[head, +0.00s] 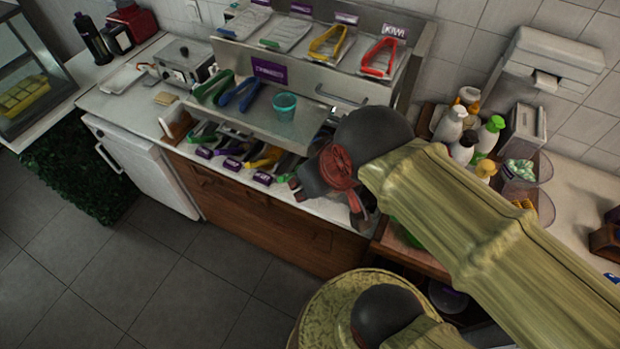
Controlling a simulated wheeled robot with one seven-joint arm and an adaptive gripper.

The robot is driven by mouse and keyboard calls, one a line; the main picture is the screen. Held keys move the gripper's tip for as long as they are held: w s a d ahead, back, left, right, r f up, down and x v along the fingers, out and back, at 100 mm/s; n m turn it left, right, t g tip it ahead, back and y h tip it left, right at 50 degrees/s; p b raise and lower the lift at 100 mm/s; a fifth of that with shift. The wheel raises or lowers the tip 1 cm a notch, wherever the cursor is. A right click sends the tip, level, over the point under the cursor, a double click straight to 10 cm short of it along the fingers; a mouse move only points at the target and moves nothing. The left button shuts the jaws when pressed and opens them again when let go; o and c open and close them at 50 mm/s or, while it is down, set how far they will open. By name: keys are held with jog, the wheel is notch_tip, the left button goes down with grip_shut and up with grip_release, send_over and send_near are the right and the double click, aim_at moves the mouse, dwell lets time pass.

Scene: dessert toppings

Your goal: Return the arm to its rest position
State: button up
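My arm reaches in from the lower right, sleeved in olive cloth with dark joints. My gripper (301,186) is at the arm's far end, low over the front of the topping counter, next to the lower trays. Its fingers are small and partly hidden by the wrist, so I cannot tell whether they are open or shut. I see no object clearly held in it. A teal cup (285,106) stands upright on the middle metal shelf (306,127), behind and apart from my gripper.
Tongs in several colours, such as the yellow tongs (328,43), lie on the tiered shelves. Bottles (451,124) and clear bins (529,170) crowd the right counter near my forearm. A white cabinet (148,168) stands left. The tiled floor (180,285) in front is clear.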

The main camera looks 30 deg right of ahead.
jog(key=shift+f, duration=0.15)
notch_tip(320, 180, down, 7)
jog(key=b, duration=0.7)
jog(key=shift+f+b, duration=0.2)
jog(key=shift+b, duration=0.15)
jog(key=shift+o, duration=0.6)
